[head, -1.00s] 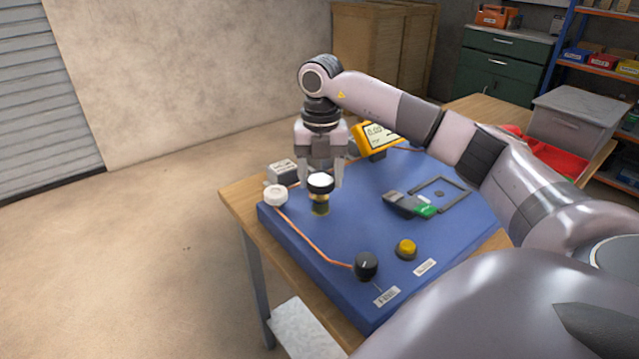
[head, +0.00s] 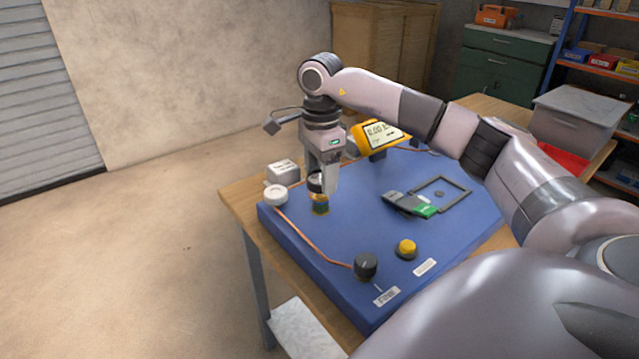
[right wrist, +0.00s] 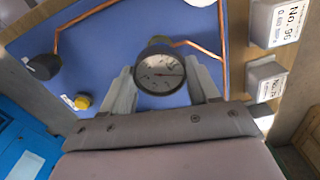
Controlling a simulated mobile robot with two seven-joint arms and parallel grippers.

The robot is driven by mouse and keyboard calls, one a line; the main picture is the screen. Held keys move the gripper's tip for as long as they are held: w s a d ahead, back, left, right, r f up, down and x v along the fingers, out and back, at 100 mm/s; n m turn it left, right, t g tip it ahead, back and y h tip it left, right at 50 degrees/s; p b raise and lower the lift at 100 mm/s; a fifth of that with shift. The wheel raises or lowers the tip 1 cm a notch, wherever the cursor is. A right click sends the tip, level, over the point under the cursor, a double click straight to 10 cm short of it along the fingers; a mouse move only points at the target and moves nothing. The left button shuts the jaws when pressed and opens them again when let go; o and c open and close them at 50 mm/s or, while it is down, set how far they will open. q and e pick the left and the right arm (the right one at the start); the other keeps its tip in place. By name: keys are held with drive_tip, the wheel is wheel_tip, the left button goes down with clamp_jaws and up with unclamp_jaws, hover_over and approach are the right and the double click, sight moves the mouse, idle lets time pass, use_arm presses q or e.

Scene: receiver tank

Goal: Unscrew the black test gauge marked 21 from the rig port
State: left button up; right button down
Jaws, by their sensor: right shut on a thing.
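The black test gauge (head: 315,183) stands upright on the brass rig port (head: 320,204) near the left corner of the blue rig board (head: 345,225). Its round white dial with a black rim faces my right wrist camera (right wrist: 159,73); the number 21 cannot be read. My right gripper (head: 324,186) points down, shut on the gauge with one finger on each side of it. Its two fingers also show in the right wrist view (right wrist: 163,85). The near finger hides part of the gauge in the head view. My left gripper is not in view.
A copper pipe (head: 315,240) runs to a black knob (head: 366,264). A yellow button (head: 406,248) and a black-green handheld device (head: 408,204) lie to the right.

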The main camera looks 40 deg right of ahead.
drive_tip(key=shift+r+n+p, duration=0.3)
drive_tip(key=shift+r+p, duration=0.6)
drive_tip(key=shift+r, duration=0.05)
wheel_tip(320, 180, up, 4)
drive_tip(key=p, duration=0.4)
drive_tip(key=shift+r, duration=0.2)
drive_tip(key=shift+f, duration=0.15)
